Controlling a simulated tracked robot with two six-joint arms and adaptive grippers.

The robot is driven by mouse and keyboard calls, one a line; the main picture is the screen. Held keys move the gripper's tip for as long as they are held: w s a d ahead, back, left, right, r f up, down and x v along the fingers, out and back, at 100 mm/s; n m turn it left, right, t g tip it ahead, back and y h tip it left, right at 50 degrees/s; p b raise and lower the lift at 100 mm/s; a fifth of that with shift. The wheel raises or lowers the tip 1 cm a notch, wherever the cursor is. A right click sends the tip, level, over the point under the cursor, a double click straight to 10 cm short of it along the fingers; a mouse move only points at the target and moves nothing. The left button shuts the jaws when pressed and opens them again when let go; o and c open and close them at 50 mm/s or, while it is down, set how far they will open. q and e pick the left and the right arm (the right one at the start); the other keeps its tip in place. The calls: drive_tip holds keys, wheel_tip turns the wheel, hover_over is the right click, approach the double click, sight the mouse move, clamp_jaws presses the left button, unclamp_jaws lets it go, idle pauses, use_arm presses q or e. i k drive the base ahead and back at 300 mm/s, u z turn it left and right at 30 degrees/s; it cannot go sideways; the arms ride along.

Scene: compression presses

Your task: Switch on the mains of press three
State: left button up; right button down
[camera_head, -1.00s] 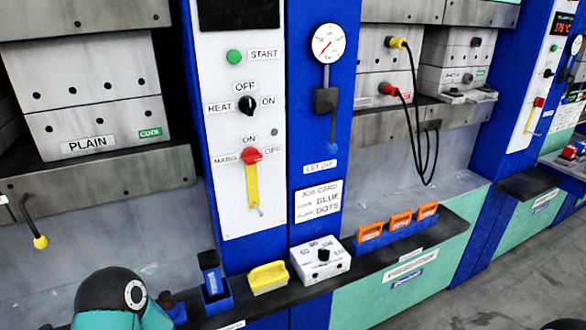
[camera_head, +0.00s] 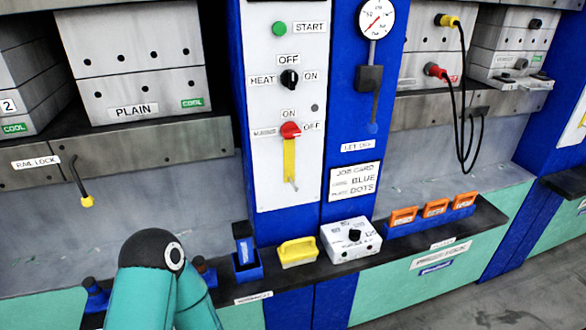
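A white control panel stands on a blue column in the middle of the camera_head view. On it is the mains switch, a red rotary knob (camera_head: 290,130) with a yellow handle (camera_head: 290,160) hanging below it. Labels ON above, OFF to the right and MAINS to the left surround the knob. Above it is a black heat knob (camera_head: 289,79) between HEAT and ON, with OFF above. A green START button (camera_head: 279,28) is near the top. My teal arm shows at the bottom left, below and left of the panel. Neither gripper shows.
A shelf below the panel holds a yellow-handled block (camera_head: 298,252), a white dial box (camera_head: 350,239) and several orange-handled blocks (camera_head: 435,208). A gauge (camera_head: 376,18) and lever are right of the panel. A rail lock lever (camera_head: 83,190) is at left. Black cables hang at right.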

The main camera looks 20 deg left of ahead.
sight(289, 130)
drive_tip(key=z, duration=0.8)
drive_tip(key=k, duration=1.05)
drive_tip(key=u, duration=1.3)
drive_tip(key=i, duration=1)
drive_tip(key=z, duration=0.05)
